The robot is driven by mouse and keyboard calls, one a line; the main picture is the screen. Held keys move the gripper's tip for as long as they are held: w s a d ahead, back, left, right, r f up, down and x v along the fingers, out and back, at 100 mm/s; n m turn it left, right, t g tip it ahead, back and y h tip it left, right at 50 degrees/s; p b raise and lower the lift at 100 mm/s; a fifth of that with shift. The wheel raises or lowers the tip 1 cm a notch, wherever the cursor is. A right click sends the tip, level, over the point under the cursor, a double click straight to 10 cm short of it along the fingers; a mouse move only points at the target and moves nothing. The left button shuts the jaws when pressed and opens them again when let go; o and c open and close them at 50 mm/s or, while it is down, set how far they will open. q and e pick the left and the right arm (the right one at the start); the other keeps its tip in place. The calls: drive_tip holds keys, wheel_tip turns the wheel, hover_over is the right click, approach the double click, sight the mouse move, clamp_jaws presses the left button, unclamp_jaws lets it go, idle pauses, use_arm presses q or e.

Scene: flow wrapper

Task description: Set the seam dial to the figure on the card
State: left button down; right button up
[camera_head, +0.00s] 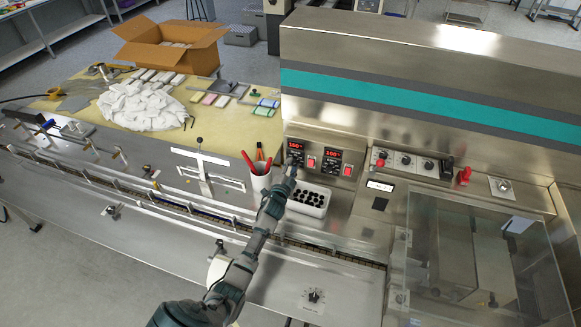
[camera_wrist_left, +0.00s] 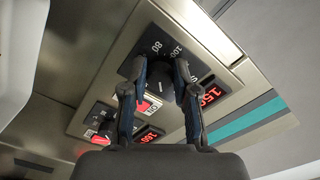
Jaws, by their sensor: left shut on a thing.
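My left gripper (camera_head: 292,170) reaches the left temperature module on the machine's front panel. In the left wrist view, its two fingers (camera_wrist_left: 160,88) are shut around a black dial (camera_wrist_left: 161,72) with a white pointer mark. A printed scale with 80 and 100 shows beside the dial. A red lit display (camera_wrist_left: 210,93) sits next to it; its figure is not sharp. A second module with its own red display (camera_head: 332,155) is to the right in the head view. I cannot read which one is labelled seam. I cannot make out a card with a figure. My right gripper is not in view.
A white bin of black parts (camera_head: 307,199) and a cup of red-handled tools (camera_head: 261,183) stand close below the panel. Red rocker switches (camera_head: 311,163) sit beside the dials. A clear guard (camera_head: 480,250) is at the right.

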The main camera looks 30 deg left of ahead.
use_arm(q)
drive_tip(key=c, duration=0.9)
unclamp_jaws()
drive_tip(key=shift+d+r, duration=0.1)
drive_tip(key=shift+d, duration=0.3)
drive_tip(key=v, duration=1.2)
drive_tip(key=shift+d, duration=0.1)
drive_tip(key=shift+a, duration=0.2)
